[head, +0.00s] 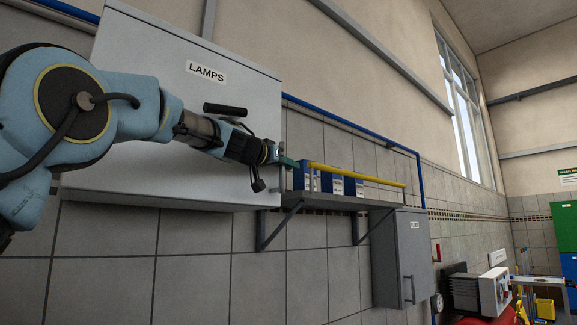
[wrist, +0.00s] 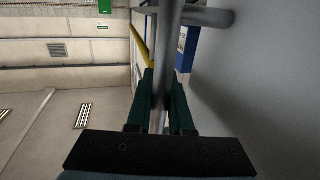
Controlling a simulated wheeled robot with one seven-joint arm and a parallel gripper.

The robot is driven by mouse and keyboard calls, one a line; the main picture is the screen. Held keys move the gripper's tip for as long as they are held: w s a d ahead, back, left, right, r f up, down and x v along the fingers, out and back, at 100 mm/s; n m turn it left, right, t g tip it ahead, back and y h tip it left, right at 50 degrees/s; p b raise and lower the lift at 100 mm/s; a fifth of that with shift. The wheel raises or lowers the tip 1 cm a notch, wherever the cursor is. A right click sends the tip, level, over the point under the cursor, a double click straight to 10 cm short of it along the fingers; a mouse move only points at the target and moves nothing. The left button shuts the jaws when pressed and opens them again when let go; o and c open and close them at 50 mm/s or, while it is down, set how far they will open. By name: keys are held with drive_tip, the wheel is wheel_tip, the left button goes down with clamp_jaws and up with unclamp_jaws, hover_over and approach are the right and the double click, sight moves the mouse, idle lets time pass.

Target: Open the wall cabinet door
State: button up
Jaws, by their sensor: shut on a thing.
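The wall cabinet (head: 150,100) is a large pale grey box with a LAMPS label, high on the left in the head view. Its door front fills the right of the wrist view (wrist: 260,90). No gap at the door's edge can be made out. My gripper (head: 289,163) is at the right edge of the cabinet front. In the wrist view its green fingers (wrist: 166,82) are shut around a round grey bar handle (wrist: 169,45), with a stem running to the door face.
Right of the cabinet, a shelf (head: 335,198) carries blue boxes (head: 340,185). A yellow pipe (head: 355,175) runs close beside my gripper. A smaller grey cabinet (head: 405,258) hangs below. A blue pipe (head: 340,122) runs along the wall.

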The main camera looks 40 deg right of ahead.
clamp_jaws()
idle(0.8)
